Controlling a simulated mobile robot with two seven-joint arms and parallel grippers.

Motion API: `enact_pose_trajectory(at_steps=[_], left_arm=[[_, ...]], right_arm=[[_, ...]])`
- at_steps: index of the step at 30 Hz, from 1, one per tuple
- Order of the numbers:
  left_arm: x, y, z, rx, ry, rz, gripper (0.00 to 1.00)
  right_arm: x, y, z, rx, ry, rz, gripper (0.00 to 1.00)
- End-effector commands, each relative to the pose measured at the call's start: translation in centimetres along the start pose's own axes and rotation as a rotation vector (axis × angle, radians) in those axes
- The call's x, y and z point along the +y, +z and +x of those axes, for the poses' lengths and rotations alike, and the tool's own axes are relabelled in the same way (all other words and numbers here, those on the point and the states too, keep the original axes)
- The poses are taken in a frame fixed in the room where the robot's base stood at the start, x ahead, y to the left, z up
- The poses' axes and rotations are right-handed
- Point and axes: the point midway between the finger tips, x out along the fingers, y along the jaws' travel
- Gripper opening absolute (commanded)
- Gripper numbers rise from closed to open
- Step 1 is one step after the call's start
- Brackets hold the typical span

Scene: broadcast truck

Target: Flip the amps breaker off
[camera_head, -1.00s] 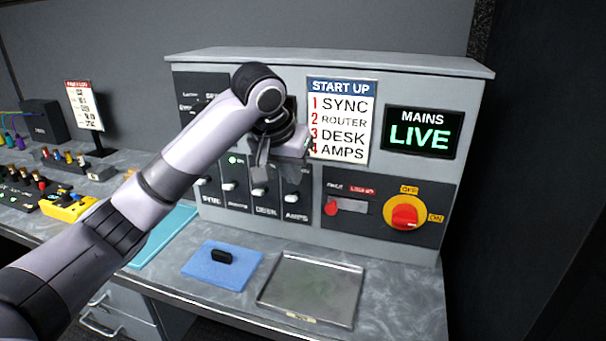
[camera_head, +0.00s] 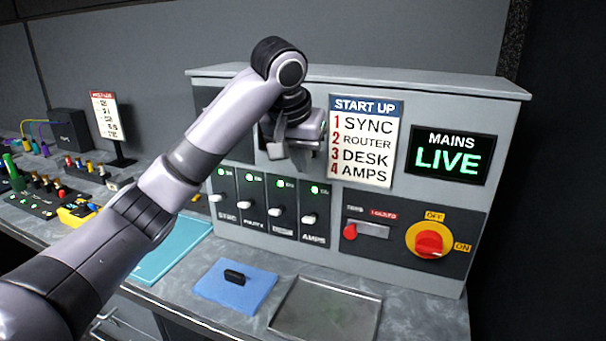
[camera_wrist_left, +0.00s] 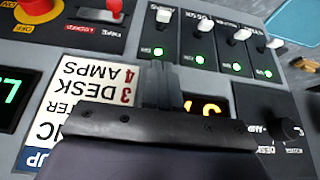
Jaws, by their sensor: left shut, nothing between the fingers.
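The amps breaker (camera_head: 309,219) is the rightmost of the row of white-handled breakers on the grey panel. Its green lamp (camera_head: 314,190) is lit. In the left wrist view, which shows the panel upside down, the amps breaker (camera_wrist_left: 163,17) is at the top centre, with its lit lamp (camera_wrist_left: 159,52) below it. My left gripper (camera_head: 288,160) is shut and empty, above the breaker row and left of the START UP sign. Its closed fingers also show in the left wrist view (camera_wrist_left: 161,85), apart from the amps handle. My right gripper is not in view.
The sync (camera_head: 215,198), router (camera_head: 246,211) and desk (camera_head: 277,210) breakers stand close by, with lit green lamps. A red-handled switch (camera_head: 350,231) and a red rotary knob (camera_head: 429,244) are to the right. The MAINS screen (camera_head: 448,158) reads LIVE. A metal tray (camera_head: 325,310) lies below.

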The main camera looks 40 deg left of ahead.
Motion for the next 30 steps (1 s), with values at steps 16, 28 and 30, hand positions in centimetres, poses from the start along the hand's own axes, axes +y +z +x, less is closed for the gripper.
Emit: enact_pose_trajectory(at_steps=[16, 28, 30], left_arm=[[-0.1, 1.8, 9.9, -0.003, -0.002, 0.001, 0.00], [0.0, 2.9, 11.0, -0.001, 0.000, 0.000, 0.00], [0.0, 2.9, 11.0, -0.001, 0.000, 0.000, 0.00]], right_arm=[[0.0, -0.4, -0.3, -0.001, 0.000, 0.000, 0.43], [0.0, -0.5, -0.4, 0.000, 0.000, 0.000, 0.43], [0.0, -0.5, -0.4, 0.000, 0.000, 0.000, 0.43]])
